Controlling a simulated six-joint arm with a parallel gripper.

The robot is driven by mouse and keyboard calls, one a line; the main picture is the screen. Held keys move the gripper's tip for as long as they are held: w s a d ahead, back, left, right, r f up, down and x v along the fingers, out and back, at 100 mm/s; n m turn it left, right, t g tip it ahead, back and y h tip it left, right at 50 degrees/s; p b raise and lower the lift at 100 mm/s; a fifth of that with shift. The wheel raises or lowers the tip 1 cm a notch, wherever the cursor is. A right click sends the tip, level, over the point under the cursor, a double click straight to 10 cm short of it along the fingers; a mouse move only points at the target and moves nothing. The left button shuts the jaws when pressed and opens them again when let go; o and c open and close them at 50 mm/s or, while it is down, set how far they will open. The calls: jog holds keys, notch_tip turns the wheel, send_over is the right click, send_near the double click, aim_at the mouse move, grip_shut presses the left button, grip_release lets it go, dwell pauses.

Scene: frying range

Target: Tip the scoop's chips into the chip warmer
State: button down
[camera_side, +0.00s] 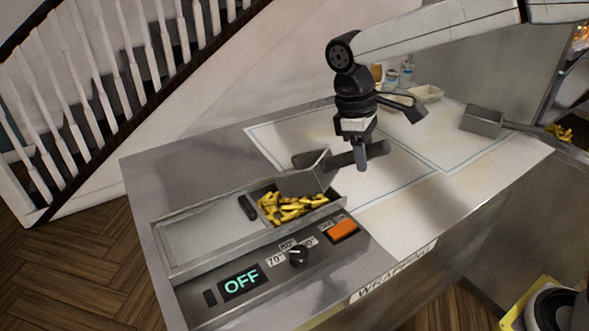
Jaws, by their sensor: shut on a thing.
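My gripper (361,156) is shut on the dark handle of a metal scoop (305,180), above the right end of the chip warmer (172,245). The scoop is tilted, with its mouth facing down and left over the warmer's right-hand opening. Yellow chips (289,207) lie in a heap in that opening, just below the scoop's lip. The scoop's inside is partly hidden, so I cannot tell whether chips are still in it. The warmer's left part is a flat, bare metal surface.
The warmer's front panel has an OFF display (242,283), a black knob (298,256) and an orange switch (342,230). A metal basket (482,120) with a long handle lies at the right. White wrapping sheets are mostly clear.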

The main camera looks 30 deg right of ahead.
jog(key=shift+s+d+f+t+y, duration=0.25)
jog(key=shift+s+d+f+t, duration=0.05)
jog(key=shift+s+f+t, duration=0.3)
jog(key=shift+s+d+f+t+y, duration=0.3)
jog(key=shift+s+f+t, duration=0.15)
jog(key=shift+f, duration=0.2)
jog(key=shift+s+d+f+t+y, duration=0.35)
jog(key=shift+s+f+t+y, duration=0.2)
jog(key=shift+f+t, duration=0.3)
jog(key=shift+s+d+f+t+y, duration=0.4)
jog(key=shift+s+f+t, duration=0.25)
jog(key=shift+f+t, duration=0.15)
